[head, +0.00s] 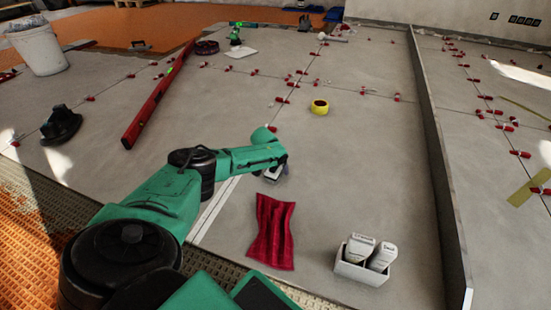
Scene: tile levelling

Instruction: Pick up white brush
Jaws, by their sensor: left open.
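My left gripper (273,174) is low over the grey tiles, in the middle of the head view. Its fingers are small and partly hidden by my wrist, and I see nothing held in it. A small pale, elongated object (335,39) lies far off near the back wall; it may be the white brush, but it is too small to tell. No other clear brush shows. My right gripper is not in view.
A dark red cloth (272,232) and a white box (362,270) with white bottles lie in front. A long upright tile edge (436,150) bounds the right.

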